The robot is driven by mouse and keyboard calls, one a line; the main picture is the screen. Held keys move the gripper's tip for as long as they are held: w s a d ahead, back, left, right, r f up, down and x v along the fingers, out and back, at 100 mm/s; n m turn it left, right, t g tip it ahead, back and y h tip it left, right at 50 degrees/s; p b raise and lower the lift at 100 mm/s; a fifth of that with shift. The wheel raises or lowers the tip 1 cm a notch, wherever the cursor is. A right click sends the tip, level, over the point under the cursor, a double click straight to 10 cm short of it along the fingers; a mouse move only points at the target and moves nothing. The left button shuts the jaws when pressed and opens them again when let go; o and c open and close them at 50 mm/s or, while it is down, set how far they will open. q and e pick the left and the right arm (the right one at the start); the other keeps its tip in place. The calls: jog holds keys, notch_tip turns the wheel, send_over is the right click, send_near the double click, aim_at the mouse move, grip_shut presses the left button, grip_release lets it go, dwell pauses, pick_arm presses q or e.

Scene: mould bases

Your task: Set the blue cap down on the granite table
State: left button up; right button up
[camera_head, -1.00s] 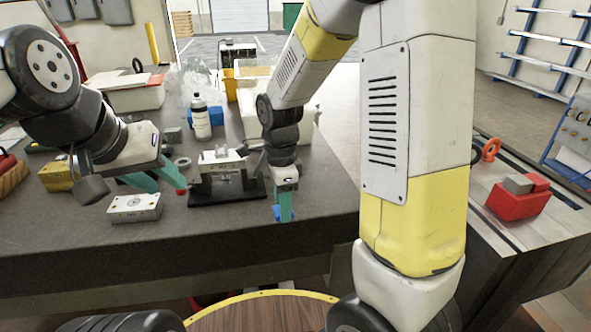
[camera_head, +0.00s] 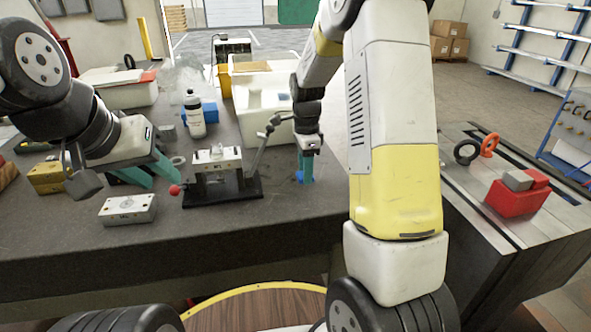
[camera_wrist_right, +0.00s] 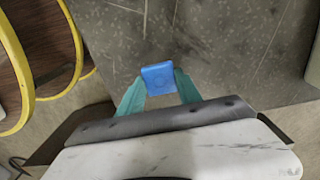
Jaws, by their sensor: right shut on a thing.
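The blue cap (camera_wrist_right: 157,76) is between the teal fingertips of my right gripper (camera_wrist_right: 159,86) in the right wrist view. In the head view the right gripper (camera_head: 306,170) points down over the granite table (camera_head: 270,222), right of the black-based fixture, and only a little of the cap shows at its fingertips. The cap is low and close to the table top; I cannot tell whether it touches. My left gripper (camera_head: 160,178) has its teal fingers apart and appears empty, beside the fixture's red knob.
A clamp fixture (camera_head: 217,160) on a black base stands between the grippers. A pale metal block (camera_head: 128,209) lies at the left front. A white bottle (camera_head: 194,115) and a white bin (camera_head: 262,100) stand behind. The table top right of the fixture is clear.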

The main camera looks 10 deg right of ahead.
aim_at(305, 189)
jog(key=shift+f, duration=1.75)
jog(key=shift+f, duration=0.15)
jog(key=o, duration=1.3)
notch_tip(305, 189, up, 12)
jog(key=s+r+n+t+y, duration=0.2)
jog(key=s+r+n+t, duration=0.1)
jog(key=s+r+n, duration=0.65)
jog(key=shift+s+a+r+n+t, duration=0.3)
jog(key=shift+s+n+t, duration=0.25)
jog(key=shift+s+n, duration=1.4)
jog(key=shift+s+a+r+n+t, duration=0.15)
jog(key=shift+s+a+n+t, duration=0.6)
jog(key=shift+s, duration=2.25)
jog(key=shift+s+a+r+n+t, duration=0.1)
jog(key=shift+s+r+n+t, duration=0.2)
jog(key=shift+s+n, duration=1.75)
